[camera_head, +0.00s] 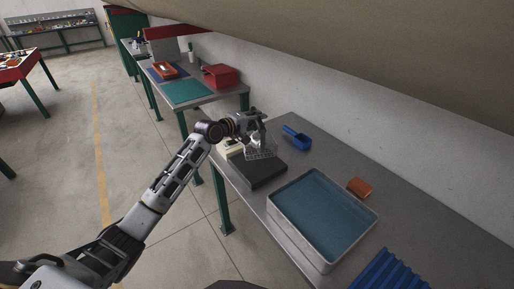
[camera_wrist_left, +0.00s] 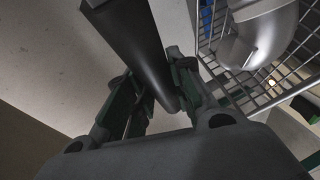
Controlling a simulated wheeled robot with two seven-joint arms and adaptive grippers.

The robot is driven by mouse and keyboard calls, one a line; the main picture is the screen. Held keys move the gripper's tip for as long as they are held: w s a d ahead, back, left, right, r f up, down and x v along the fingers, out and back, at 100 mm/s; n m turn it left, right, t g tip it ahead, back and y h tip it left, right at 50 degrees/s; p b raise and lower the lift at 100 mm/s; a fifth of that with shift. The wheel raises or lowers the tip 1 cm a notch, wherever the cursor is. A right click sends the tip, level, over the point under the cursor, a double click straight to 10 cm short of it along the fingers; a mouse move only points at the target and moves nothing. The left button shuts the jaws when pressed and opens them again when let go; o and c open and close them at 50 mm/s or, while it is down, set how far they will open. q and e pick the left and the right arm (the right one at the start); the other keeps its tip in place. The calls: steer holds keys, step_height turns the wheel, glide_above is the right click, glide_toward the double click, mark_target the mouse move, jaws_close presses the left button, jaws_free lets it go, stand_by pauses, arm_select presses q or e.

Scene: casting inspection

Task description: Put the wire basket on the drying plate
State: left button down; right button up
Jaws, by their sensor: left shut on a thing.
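The wire basket (camera_head: 262,153) is over the back part of a dark flat plate (camera_head: 264,174), which I take to be the drying plate. I cannot tell whether the basket rests on it or hangs just above. My left gripper (camera_head: 258,128) is above the basket, shut on its dark handle. In the left wrist view the fingers (camera_wrist_left: 160,88) close around the dark handle bar (camera_wrist_left: 135,38). The basket's wire mesh (camera_wrist_left: 288,85) is beside them, with a grey curved pipe-like casting (camera_wrist_left: 265,38) inside. My right gripper is not in view.
A grey tray of blue liquid (camera_head: 318,205) stands in front of the plate. A blue scoop-like item (camera_head: 296,137), an orange block (camera_head: 360,187) and a blue ribbed piece (camera_head: 388,272) lie around it. A cream device (camera_head: 229,147) is left of the basket.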

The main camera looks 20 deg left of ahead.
mark_target(257, 136)
arm_select(q)
steer(key=shift+f, duration=1.75)
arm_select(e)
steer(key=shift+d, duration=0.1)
arm_select(q)
steer(key=shift+f, duration=1.95)
steer(key=shift+a+f, duration=0.1)
steer(key=shift+f, duration=0.4)
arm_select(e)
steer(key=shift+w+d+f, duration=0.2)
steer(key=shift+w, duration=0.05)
arm_select(q)
steer(key=shift+f, duration=0.15)
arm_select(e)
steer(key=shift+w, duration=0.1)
arm_select(q)
steer(key=c, duration=1.7)
jaws_free()
steer(key=shift+f, duration=0.2)
steer(key=o, duration=0.5)
steer(key=shift+c, duration=0.2)
